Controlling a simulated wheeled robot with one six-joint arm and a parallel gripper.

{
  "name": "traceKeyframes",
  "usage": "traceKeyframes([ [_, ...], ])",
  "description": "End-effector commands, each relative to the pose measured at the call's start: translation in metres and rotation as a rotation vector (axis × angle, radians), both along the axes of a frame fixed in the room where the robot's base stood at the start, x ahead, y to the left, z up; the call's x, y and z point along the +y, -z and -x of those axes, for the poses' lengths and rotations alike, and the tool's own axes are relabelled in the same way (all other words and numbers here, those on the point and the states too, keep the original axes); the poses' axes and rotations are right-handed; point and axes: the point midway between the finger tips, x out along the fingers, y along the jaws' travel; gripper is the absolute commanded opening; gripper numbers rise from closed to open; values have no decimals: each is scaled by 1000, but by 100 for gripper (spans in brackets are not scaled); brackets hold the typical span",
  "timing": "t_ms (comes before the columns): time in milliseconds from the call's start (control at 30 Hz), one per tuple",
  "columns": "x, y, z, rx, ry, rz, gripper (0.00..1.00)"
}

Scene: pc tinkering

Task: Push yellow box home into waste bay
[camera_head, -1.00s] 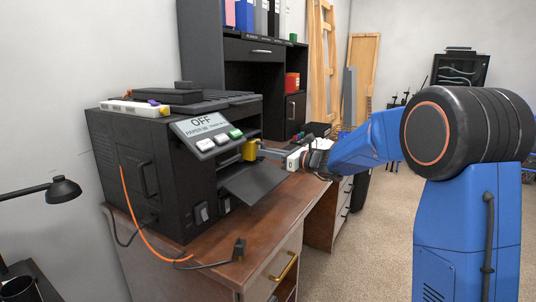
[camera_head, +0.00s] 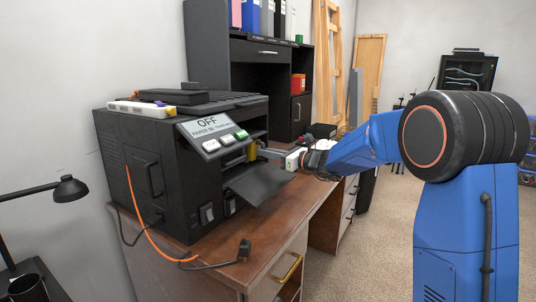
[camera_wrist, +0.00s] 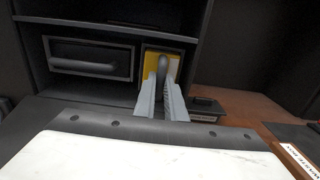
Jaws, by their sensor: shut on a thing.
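The yellow box (camera_wrist: 176,60) sits in a narrow bay at the right of the black printer's front in the wrist view, with its dark handle (camera_wrist: 162,70) facing me. My gripper (camera_wrist: 162,95) is shut on that handle. In the head view the box (camera_head: 252,153) shows as a small yellow patch at the printer's front opening, and my gripper (camera_head: 264,153) reaches it from the right. The printer (camera_head: 165,165) stands on the wooden desk, and its panel reads OFF. How deep the box sits in the bay is hard to tell.
A wider drawer with a dark handle (camera_wrist: 90,62) is beside the bay. The printer's dark tray (camera_head: 260,182) juts out below my gripper. An orange cable (camera_head: 140,215) hangs down the printer's side, and a black plug (camera_head: 244,250) lies on the desk. A lamp (camera_head: 70,189) is at the left.

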Motion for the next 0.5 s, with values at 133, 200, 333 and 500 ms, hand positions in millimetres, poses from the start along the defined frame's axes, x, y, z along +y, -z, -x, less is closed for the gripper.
traceKeyframes([
  [133, 3, 0, -2, 0, 0, 0, 0],
  [200, 4, -1, -3, -1, 0, 1, 0],
  [333, 6, -1, -5, -1, 1, 0, 0],
  [500, 10, -1, -8, -1, 0, 0, 0],
])
